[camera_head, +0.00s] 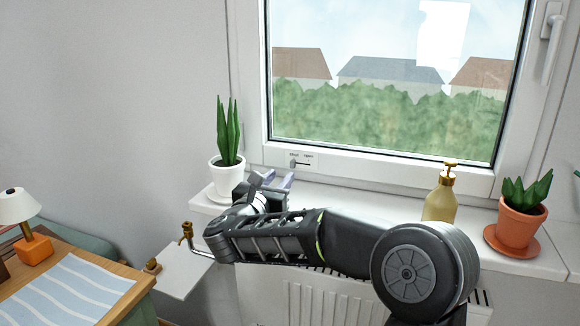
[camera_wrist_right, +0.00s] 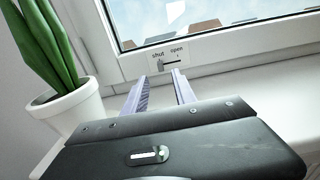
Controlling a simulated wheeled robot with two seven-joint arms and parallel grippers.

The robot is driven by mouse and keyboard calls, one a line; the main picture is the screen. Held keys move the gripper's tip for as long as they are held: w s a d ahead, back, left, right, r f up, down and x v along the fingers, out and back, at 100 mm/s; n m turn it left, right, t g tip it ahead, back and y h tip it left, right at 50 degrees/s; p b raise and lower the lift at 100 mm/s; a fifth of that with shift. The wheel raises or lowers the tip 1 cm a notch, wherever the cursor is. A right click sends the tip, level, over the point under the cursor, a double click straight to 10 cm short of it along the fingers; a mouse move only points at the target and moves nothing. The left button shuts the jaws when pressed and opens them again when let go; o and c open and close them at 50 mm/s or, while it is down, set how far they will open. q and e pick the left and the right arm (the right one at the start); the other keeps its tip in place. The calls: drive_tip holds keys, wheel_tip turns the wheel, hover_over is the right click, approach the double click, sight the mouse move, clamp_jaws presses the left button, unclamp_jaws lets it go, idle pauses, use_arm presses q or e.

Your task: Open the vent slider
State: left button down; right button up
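The vent slider (camera_head: 293,162) is a small dark knob on a white plate low on the window frame, marked "shut" at left and "open" at right. In the right wrist view the slider knob (camera_wrist_right: 161,64) stands at the "shut" end. My right gripper (camera_head: 278,178) is at the sill, below and a little left of the plate. In the wrist view its two pale purple fingers (camera_wrist_right: 161,83) are apart, with nothing between them, pointing toward the slider and short of it. My left gripper is not in view.
A plant in a white pot (camera_head: 226,177) stands close left of my right gripper. A yellow soap bottle (camera_head: 440,200) and a terracotta pot (camera_head: 518,226) stand on the sill (camera_head: 480,225) to the right. A side table (camera_head: 125,292) with a lamp (camera_head: 18,207) is at left.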

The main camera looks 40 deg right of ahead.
sight(292, 164)
drive_tip(key=p+x, duration=0.1)
drive_tip(key=x, duration=0.6)
drive_tip(key=shift+w+d, duration=0.2)
drive_tip(key=shift+d, duration=0.1)
clamp_jaws()
drive_tip(key=shift+s+f, duration=0.1)
idle(1.1)
